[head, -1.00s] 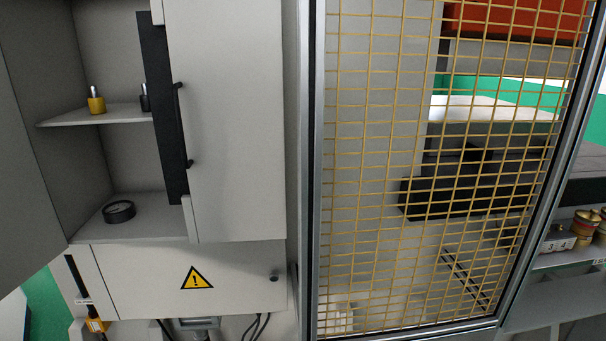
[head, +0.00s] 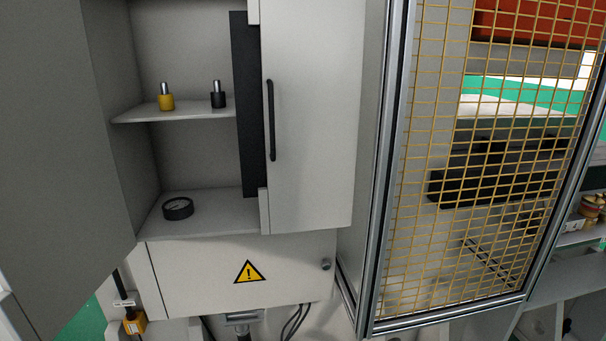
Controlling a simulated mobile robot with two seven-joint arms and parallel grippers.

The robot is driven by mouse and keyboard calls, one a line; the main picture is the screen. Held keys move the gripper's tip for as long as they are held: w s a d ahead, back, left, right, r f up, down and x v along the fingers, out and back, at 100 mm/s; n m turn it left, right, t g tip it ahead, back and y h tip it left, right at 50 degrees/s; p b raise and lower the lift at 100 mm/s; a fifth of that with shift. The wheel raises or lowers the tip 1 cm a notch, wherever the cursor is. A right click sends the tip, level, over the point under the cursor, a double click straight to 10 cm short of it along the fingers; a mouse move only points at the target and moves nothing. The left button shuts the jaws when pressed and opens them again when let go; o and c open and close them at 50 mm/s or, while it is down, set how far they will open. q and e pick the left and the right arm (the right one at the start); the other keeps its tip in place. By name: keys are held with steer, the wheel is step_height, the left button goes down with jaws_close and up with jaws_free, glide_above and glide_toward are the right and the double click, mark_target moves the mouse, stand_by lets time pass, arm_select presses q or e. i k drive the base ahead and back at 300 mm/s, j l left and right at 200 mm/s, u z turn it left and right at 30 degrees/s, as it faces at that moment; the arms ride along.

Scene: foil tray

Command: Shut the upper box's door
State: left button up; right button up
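The upper box is a grey cabinet with two shelves, and its left part stands open. Its left door (head: 50,150) is swung wide open at the left of the head view. Its right door (head: 315,120), with a black vertical bar handle (head: 270,120), covers the right part of the box. A black strip (head: 246,110) runs along that door's inner side. Inside are a yellow-based fitting (head: 166,100) and a black-based fitting (head: 218,100) on the upper shelf, and a round black gauge (head: 178,208) on the bottom. Neither of my grippers shows.
Below is a shut lower box (head: 200,280) with a yellow warning triangle (head: 248,271) and a knob (head: 326,264). A metal-framed yellow mesh guard (head: 480,180) stands at the right. Cables (head: 293,323) hang underneath.

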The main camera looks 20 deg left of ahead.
mark_target(66, 226)
steer(key=k+j, duration=0.1)
steer(key=j, duration=0.2)
steer(key=k+j, duration=0.1)
steer(key=j, duration=0.15)
steer(key=k+j, duration=0.15)
steer(key=j, duration=0.5)
steer(key=k+j+z, duration=0.1)
steer(key=j, duration=1.25)
